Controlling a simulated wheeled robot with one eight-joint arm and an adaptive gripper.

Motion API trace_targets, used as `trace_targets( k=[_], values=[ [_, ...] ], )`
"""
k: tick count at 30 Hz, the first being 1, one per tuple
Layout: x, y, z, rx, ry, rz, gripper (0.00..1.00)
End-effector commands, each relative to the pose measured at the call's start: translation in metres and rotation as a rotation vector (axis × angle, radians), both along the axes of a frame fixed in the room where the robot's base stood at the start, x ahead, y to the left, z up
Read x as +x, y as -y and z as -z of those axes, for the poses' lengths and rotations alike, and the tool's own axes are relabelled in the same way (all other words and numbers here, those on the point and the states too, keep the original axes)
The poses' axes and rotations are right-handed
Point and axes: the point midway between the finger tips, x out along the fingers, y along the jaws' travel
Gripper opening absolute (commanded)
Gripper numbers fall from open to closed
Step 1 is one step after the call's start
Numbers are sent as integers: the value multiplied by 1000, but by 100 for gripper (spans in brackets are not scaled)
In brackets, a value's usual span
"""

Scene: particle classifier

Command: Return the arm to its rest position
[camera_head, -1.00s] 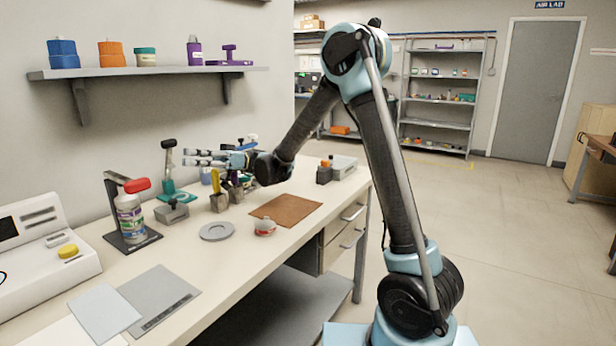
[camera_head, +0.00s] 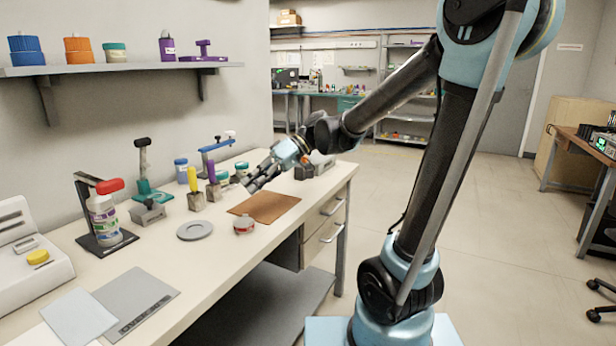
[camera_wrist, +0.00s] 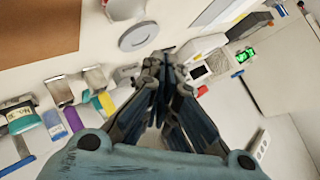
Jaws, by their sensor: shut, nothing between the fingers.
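My arm rises from my base at the right of the head view, bends at the top and reaches down to the left over the bench. My gripper (camera_head: 254,184) is shut and empty, above the back part of the bench near the brown mat (camera_head: 264,207). In the wrist view my gripper (camera_wrist: 162,62) shows its fingers together, with nothing between them. Its fingers point left and down in the head view, apart from the bench objects.
A shelf (camera_head: 120,69) hangs on the wall. The floor (camera_head: 500,240) at the right is clear.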

Motion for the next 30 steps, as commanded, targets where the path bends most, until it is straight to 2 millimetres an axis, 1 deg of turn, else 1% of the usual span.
trace_targets(
  k=[1, 8, 9, 14, 24, 27, 30],
  values=[
    [-2, 16, 7, -49, 0, 47, 0],
    [-9, 86, 45, -274, -6, 267, 0],
    [-11, 99, 52, -312, -7, 306, 0],
    [-20, 149, 79, -455, -9, 471, 0],
    [-49, 256, 135, -736, 1, 834, 0],
    [-58, 286, 150, -808, 8, 938, 0],
    [-67, 309, 161, -866, 16, 1025, 0]
  ],
)
